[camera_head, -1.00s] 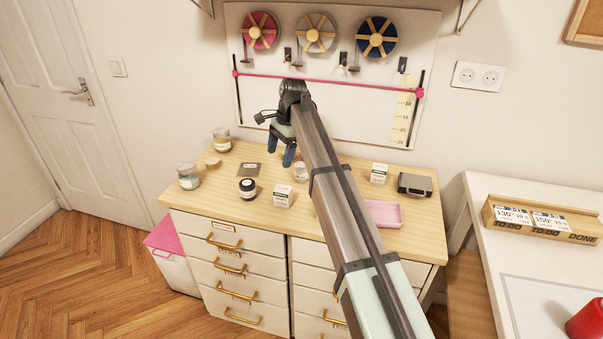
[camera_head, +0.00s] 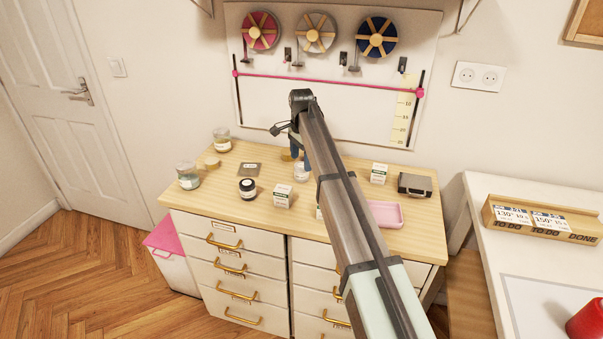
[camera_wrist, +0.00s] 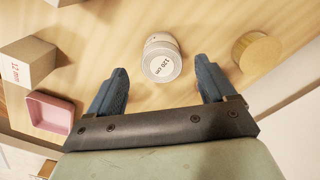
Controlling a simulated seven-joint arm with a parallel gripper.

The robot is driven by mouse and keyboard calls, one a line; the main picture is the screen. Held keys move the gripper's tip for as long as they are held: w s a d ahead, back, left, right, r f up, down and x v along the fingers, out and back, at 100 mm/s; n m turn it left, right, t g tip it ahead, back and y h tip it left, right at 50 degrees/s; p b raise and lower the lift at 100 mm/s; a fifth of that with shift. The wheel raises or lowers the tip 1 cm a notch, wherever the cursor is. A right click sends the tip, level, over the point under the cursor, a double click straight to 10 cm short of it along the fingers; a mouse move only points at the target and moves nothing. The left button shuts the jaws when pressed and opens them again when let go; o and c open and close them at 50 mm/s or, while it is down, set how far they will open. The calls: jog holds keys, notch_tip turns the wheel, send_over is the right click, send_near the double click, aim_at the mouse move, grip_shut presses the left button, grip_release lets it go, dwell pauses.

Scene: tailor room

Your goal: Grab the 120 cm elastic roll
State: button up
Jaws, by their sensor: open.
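The 120 cm elastic roll (camera_wrist: 161,57) is a small white roll with a round label reading "120 cm". It stands on the wooden dresser top, and in the wrist view it lies ahead of my gripper (camera_wrist: 163,88), between the lines of its two blue fingers. The fingers are open, and there is a gap between each of them and the roll. In the head view the roll (camera_head: 301,173) is partly hidden by my gripper (camera_head: 299,160), which is low over the back middle of the dresser.
A white box (camera_wrist: 28,62) and a pink tray (camera_wrist: 50,112) are to the left. The pegboard wall (camera_head: 270,105) with coloured reels (camera_head: 376,37) rises behind the dresser.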

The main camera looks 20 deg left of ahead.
aim_at(302, 165)
jog(key=shift+w+f, duration=0.15)
jog(key=shift+f, duration=2.65)
jog(key=c, duration=1.1)
